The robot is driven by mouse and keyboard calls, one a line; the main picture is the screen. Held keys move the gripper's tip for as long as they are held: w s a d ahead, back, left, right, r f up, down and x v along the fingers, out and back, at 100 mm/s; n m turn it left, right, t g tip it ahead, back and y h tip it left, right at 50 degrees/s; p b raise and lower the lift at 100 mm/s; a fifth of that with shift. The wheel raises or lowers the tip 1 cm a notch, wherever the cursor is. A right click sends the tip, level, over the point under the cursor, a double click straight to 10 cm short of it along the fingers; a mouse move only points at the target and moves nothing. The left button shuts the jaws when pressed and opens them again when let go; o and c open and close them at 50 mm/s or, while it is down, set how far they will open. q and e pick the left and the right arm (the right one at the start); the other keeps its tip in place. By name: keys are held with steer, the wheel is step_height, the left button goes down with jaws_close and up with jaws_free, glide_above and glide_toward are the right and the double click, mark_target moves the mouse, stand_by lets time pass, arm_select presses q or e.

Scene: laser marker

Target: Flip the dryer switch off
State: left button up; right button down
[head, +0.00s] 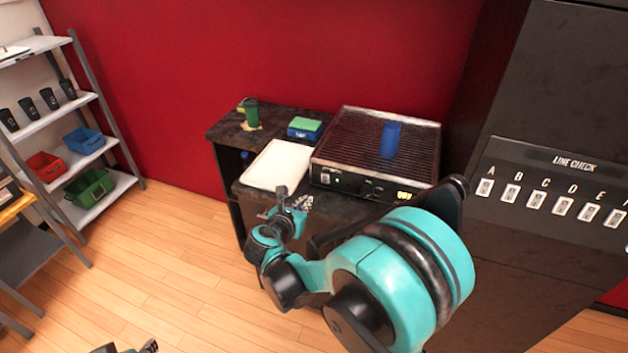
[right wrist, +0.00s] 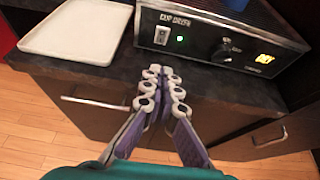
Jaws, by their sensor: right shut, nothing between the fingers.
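The cup dryer (head: 430,150) sits on the dark counter, with a ribbed top and a black front panel. In the right wrist view its panel shows a small white-framed rocker switch (right wrist: 161,36) at the left, a lit green light (right wrist: 180,38), a knob (right wrist: 225,48) and a lit yellow display (right wrist: 265,58). My right gripper (right wrist: 161,73) is shut and empty, in front of the counter edge, below the switch in the picture and apart from it. In the head view the right gripper (head: 300,203) is at the counter front. A bit of my left gripper (head: 148,347) shows at the bottom edge.
A white tray (head: 278,166) lies left of the dryer. A blue cup (head: 390,139) stands on the dryer. A black cabinet with a row of switches (head: 550,201) stands right.

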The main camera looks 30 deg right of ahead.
steer(key=b, duration=0.3)
glide_toward(325, 177)
steer(key=f, duration=0.1)
steer(key=d+f, duration=0.1)
steer(key=w+f, duration=0.1)
steer(key=f, duration=0.1)
steer(key=shift+w+d+f, duration=0.1)
steer(key=shift+d, duration=0.3)
steer(key=shift+w+d+r+b, duration=0.3)
steer(key=shift+w+d+b, duration=0.15)
steer(key=shift+w+d, duration=0.4)
steer(key=shift+w+d+r, duration=0.2)
steer(key=shift+w+d, duration=0.2)
steer(key=shift+d, duration=0.15)
steer(key=shift+w+d+r+p, duration=0.2)
steer(key=shift+r+p, duration=0.15)
steer(key=shift+p, duration=0.15)
steer(key=shift+d+g+y+p, duration=0.1)
steer(key=shift+g+y+p, duration=0.2)
steer(key=shift+y, duration=0.1)
steer(key=shift+f, duration=0.15)
